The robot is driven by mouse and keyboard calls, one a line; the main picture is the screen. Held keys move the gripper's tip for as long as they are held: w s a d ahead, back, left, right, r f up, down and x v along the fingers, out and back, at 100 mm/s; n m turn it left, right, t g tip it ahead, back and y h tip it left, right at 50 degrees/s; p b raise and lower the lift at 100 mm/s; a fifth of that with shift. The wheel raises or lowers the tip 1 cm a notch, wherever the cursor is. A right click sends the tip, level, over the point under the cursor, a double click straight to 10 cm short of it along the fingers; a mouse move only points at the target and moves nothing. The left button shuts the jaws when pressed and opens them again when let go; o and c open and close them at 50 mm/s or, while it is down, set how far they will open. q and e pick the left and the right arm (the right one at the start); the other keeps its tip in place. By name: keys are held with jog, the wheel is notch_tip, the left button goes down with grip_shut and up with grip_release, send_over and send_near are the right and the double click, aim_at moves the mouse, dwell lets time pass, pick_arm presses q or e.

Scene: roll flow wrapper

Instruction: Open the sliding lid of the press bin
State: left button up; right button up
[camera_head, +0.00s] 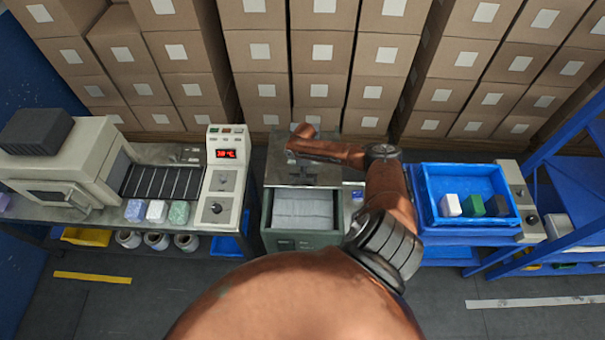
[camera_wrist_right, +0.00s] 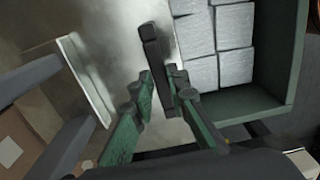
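The press bin (camera_head: 268,222) is a green box at the centre of the head view. Its grey metal lid (camera_head: 322,174) lies toward the back, leaving the front part uncovered. Pale wrapped blocks (camera_head: 303,209) show inside, and also in the right wrist view (camera_wrist_right: 234,27). My right arm reaches over the lid in the head view, with the gripper largely hidden at its end. In the right wrist view, the green fingers of my right gripper (camera_wrist_right: 160,82) converge on the lid's dark handle (camera_wrist_right: 152,42), with their tips on either side of it. My left gripper is not in view.
A wrapping machine (camera_head: 70,165) with a red display stands left of the bin. A blue tray (camera_head: 468,231) with several small blocks is to the right. Stacked cartons (camera_head: 322,55) close off the back. A blue rack (camera_head: 580,130) stands at far right.

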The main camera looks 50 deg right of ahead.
jog(key=o, duration=0.4)
jog(key=shift+c, duration=0.2)
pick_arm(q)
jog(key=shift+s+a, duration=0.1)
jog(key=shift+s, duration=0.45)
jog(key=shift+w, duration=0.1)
pick_arm(e)
notch_tip(320, 180, up, 12)
jog(key=shift+f, duration=0.1)
